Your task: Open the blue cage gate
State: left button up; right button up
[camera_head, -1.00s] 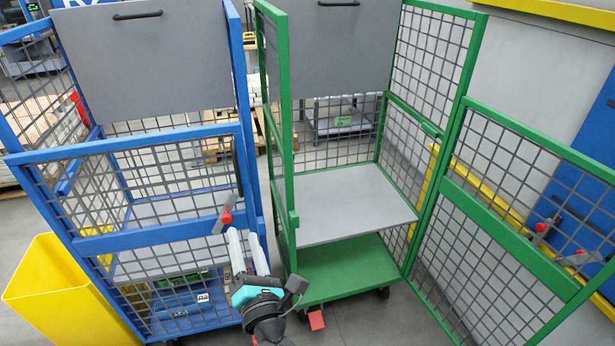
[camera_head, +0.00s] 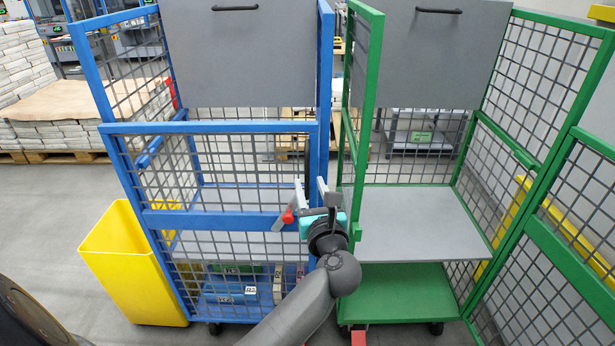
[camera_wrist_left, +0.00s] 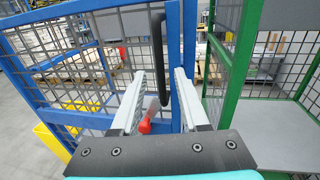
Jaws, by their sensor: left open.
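The blue cage gate (camera_head: 220,127) is a blue-framed mesh panel across the front of the blue cage (camera_head: 326,60), and it looks closed. In the left wrist view its black vertical handle (camera_wrist_left: 158,50) stands on the gate's right edge, beside the blue post (camera_wrist_left: 182,40). A latch with a red tip (camera_head: 288,215) sits at the gate's right side; the red part (camera_wrist_left: 147,121) also shows between my fingers. My left gripper (camera_head: 310,190) is open at the gate's right edge. The handle appears between the finger lines; contact cannot be told. My right gripper is out of view.
A green cage (camera_head: 365,70) stands close on the right, its mesh door (camera_head: 560,240) swung open. A yellow bin (camera_head: 135,270) stands left of the blue cage. Grey floor (camera_head: 50,200) is open at the left.

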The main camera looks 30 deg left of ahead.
aim_at(307, 178)
pick_arm(q)
jog(key=shift+x, duration=2.15)
jog(key=shift+c, duration=0.2)
grip_shut()
